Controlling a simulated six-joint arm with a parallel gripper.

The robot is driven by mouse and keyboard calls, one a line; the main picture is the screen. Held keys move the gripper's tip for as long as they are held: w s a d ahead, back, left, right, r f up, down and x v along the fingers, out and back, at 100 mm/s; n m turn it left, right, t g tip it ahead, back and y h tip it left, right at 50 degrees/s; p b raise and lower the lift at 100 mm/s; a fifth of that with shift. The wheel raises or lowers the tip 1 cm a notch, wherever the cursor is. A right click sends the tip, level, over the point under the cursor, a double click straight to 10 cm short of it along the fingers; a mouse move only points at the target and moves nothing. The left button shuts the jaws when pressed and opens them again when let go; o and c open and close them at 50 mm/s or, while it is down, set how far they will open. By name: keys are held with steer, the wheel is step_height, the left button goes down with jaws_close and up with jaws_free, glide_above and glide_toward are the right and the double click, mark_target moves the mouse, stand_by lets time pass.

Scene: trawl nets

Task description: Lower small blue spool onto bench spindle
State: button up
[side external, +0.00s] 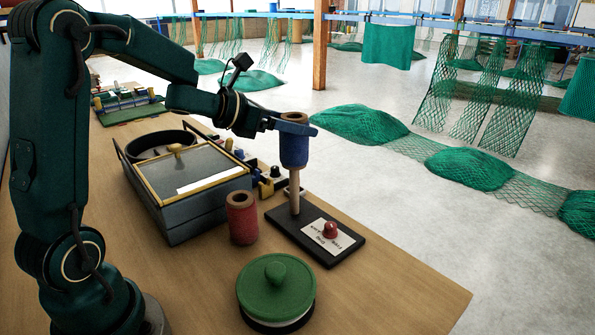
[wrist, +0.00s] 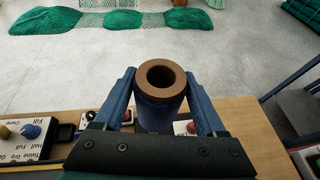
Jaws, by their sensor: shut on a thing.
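The small blue spool (side external: 294,150) is upright in my gripper (side external: 292,124), which is shut on it near the top. In the wrist view the spool (wrist: 160,90) stands between the two fingers of my gripper (wrist: 161,97), its brown rim and open hole facing the camera. The bench spindle (side external: 294,192) is a pale upright peg on a dark base plate (side external: 268,214). The spool is above the spindle, its lower end close to or over the peg's top. Whether the peg has entered the hole is hidden.
A red spool (side external: 242,219) stands on the bench left of the base. A green-lidded round container (side external: 276,288) is at the front. A red button (side external: 330,229) sits on the base plate. A grey box with a yellow-framed lid (side external: 190,168) lies behind. The bench's right front is clear.

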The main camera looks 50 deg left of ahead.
mark_target(295, 177)
steer(key=shift+f, duration=5.85)
steer(key=o, duration=1.4)
steer(key=shift+v, duration=2.5)
